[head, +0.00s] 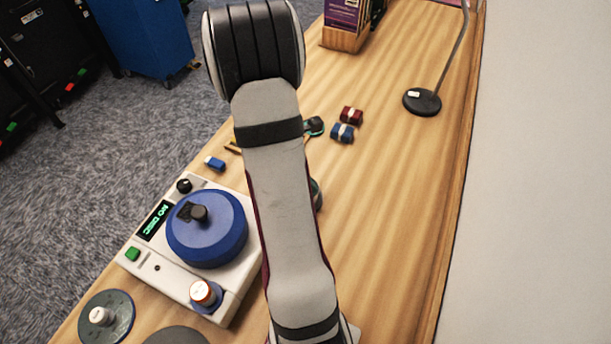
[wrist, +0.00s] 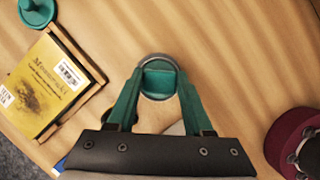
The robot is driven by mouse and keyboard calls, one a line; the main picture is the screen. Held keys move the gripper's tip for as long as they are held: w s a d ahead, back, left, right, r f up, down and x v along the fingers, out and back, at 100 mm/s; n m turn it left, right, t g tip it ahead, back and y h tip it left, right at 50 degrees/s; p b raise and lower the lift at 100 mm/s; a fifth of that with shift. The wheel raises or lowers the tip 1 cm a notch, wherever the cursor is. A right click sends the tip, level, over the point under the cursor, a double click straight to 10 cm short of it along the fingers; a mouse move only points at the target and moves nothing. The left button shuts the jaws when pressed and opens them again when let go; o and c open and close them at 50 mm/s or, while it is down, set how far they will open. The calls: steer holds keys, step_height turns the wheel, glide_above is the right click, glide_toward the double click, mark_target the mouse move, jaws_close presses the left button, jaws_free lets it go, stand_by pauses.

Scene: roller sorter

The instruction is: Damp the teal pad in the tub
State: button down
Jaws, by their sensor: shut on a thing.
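In the wrist view my gripper (wrist: 160,84) has teal fingers that reach forward and close on a teal block, which looks like the teal pad (wrist: 159,80). The pad sits within the round grey rim of what looks like the tub (wrist: 157,57), seen from above. How deep the pad is, and whether it is wet, I cannot tell. In the head view my arm hides the gripper and the pad.
A yellow book (wrist: 45,85) lies left in the wrist view, below a teal knobbed disc (wrist: 37,12). A dark red round thing (wrist: 290,140) is at right. The head view shows a white machine (head: 243,290) with a blue disc (head: 222,245), small red (head: 351,115) and blue (head: 342,132) bundles, and a lamp base (head: 422,103).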

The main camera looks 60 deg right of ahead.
steer(key=shift+r, duration=3.3)
steer(key=w+a+r+m+g+y, duration=0.15)
steer(key=w+a+r+m, duration=0.5)
steer(key=w+a, duration=0.7)
steer(key=w+a+r+m+y, duration=0.1)
steer(key=a+r, duration=0.3)
steer(key=a, duration=0.5)
steer(key=w+a+r+m, duration=0.1)
steer(key=w+a+r, duration=0.3)
steer(key=a, duration=0.6)
steer(key=shift+w+r+y, duration=0.2)
steer(key=shift+r+y, duration=0.15)
steer(key=shift+r, duration=0.05)
